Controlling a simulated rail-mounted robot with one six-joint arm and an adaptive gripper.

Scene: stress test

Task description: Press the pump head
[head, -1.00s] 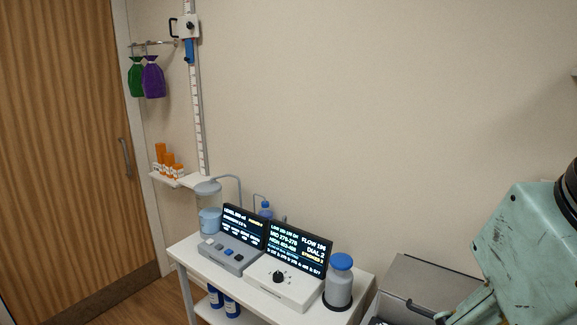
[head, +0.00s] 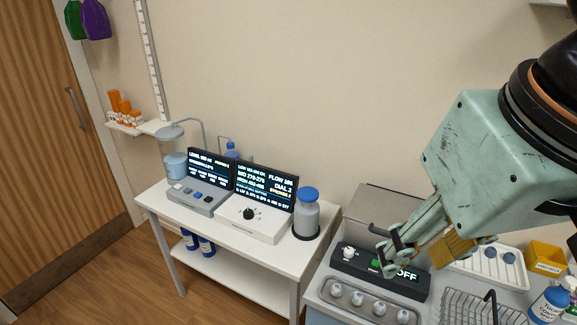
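My gripper (head: 392,252) hangs at the right in the head view, above the black device (head: 345,268) whose display reads OFF. It is seen from the side, with its fingers partly overlapping, so I cannot tell whether it is open. No pump head is clearly recognisable. A small blue-topped bottle (head: 231,148) with a thin bent tube stands behind the screens on the white table. A blue bottle (head: 548,302) with a white label stands at the lower right, cut off by the picture edge. My gripper is apart from both bottles.
The white table (head: 160,204) holds two consoles with screens and a grey, blue-capped canister (head: 307,216).

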